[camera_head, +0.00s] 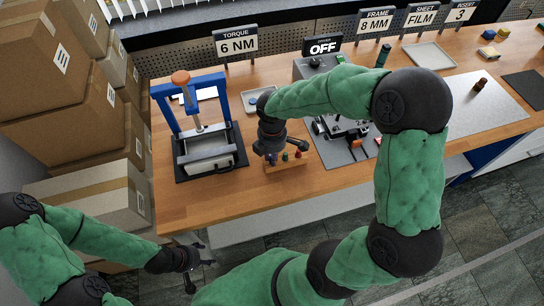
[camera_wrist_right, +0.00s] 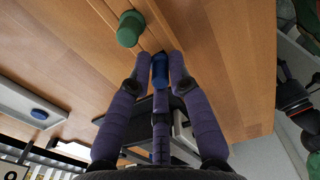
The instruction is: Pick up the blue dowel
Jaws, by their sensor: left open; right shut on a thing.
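The blue dowel (camera_wrist_right: 160,70) is between the fingertips of my right gripper (camera_wrist_right: 161,62) in the right wrist view, and the gripper is shut on it. Whether its lower end is still in the rack cannot be told. In the head view my right gripper (camera_head: 271,156) points down at the left part of a small wooden rack (camera_head: 288,165) and hides the blue dowel there or nearly so. My left gripper (camera_head: 203,262) is open and empty, low in front of the bench.
A green dowel (camera_wrist_right: 130,28) stands near the blue one; a red dowel (camera_head: 298,154) is also in the rack. A blue-framed press (camera_head: 208,165) stands left of it. A grey mat with a fixture lies to the right. Cardboard boxes (camera_head: 62,70) are stacked at left.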

